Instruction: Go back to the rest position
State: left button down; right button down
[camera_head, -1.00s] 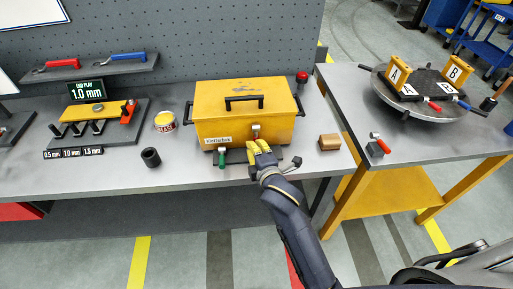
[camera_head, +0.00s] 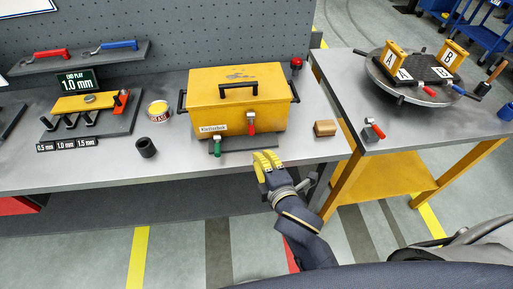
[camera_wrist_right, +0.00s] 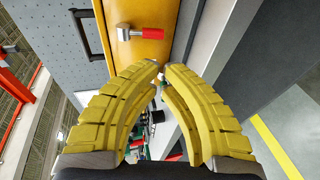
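My right gripper (camera_head: 267,160) is in front of the table's front edge, below the yellow box (camera_head: 215,93), apart from it and empty. In the right wrist view the curved yellow fingers (camera_wrist_right: 162,70) come together at their tips, with nothing visible between them. The box is closed, with a black top handle and a red-handled latch (camera_head: 251,122) on its front. That latch also shows in the wrist view (camera_wrist_right: 145,33), beyond the fingertips. A green-handled clamp (camera_head: 217,147) is at the box's lower front. My left gripper is not in view.
A wooden block (camera_head: 325,128) lies right of the box. The right table holds a round turntable (camera_head: 388,78) and a red-handled clamp (camera_head: 373,131). The floor before the tables is open.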

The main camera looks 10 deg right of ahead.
jog(key=shift+v, duration=1.25)
